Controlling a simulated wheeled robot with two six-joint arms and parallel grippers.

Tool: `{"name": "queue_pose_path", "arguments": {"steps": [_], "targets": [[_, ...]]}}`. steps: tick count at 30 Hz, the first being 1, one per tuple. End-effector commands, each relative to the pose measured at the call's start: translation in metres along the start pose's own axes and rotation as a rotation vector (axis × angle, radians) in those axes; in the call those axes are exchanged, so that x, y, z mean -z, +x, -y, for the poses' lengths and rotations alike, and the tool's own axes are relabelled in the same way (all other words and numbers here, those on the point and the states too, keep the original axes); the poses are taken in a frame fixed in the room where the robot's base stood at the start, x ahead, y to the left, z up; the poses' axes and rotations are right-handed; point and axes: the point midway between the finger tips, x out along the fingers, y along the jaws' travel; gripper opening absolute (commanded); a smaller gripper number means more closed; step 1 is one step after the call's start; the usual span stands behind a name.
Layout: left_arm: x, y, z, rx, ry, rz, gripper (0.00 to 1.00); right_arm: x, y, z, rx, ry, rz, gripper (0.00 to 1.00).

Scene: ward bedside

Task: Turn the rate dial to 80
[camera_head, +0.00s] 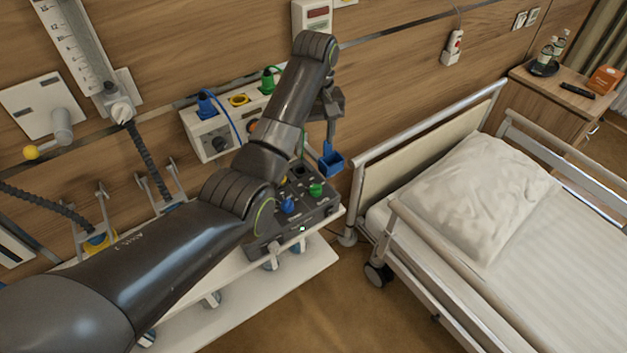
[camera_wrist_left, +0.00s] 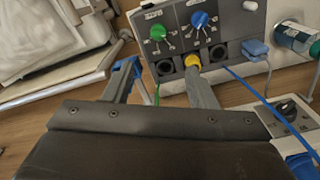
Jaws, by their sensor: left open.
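A dark grey device (camera_head: 300,218) on the white shelf carries a blue dial (camera_head: 287,205) and a green dial (camera_head: 316,189). In the left wrist view the green dial (camera_wrist_left: 157,32) and blue dial (camera_wrist_left: 200,20) are on its panel, with marks around them. Their labels and settings are too small to read, so I cannot tell which is the rate dial. My left gripper (camera_head: 329,158) is open and empty above the device's back edge. In the wrist view its spread fingers (camera_wrist_left: 160,70) point toward the panel, apart from both dials. My right gripper is not in view.
A white wall box (camera_head: 209,138) with coloured plugs and a blue cable stands behind the device. The bed rail (camera_head: 425,125) is close on the right. The white shelf (camera_head: 300,272) has a narrow bare front strip.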

Motion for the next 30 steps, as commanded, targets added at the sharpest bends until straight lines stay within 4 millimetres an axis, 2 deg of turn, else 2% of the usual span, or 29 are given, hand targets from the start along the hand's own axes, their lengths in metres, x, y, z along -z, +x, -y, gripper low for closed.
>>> {"name": "queue_pose_path", "arguments": {"steps": [1,3,6,8,10,13,16,21,27,30], "targets": [[0.000,0.012,0.000,0.000,0.000,0.000,0.51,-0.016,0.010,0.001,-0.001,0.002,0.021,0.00],[0.000,0.020,0.000,0.000,0.000,0.000,0.51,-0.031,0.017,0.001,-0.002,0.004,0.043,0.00],[0.000,0.038,0.000,0.000,0.000,0.002,0.51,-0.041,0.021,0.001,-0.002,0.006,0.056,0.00],[-0.001,0.052,0.001,0.000,-0.001,0.003,0.51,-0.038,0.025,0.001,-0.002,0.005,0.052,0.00],[0.000,0.061,0.000,0.001,-0.001,0.003,0.51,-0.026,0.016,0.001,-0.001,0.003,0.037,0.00],[-0.001,0.084,0.000,0.001,0.000,0.004,0.51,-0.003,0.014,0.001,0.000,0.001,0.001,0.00],[-0.001,0.106,0.001,0.002,0.001,0.004,0.51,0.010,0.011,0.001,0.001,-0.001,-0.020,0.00],[-0.001,0.138,0.000,0.001,0.001,0.002,0.51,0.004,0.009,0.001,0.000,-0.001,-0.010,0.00],[0.000,0.157,0.000,0.000,0.000,-0.001,0.51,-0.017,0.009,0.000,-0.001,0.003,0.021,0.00],[0.000,0.160,0.000,0.000,0.000,0.000,0.51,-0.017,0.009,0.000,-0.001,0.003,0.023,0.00]]}}
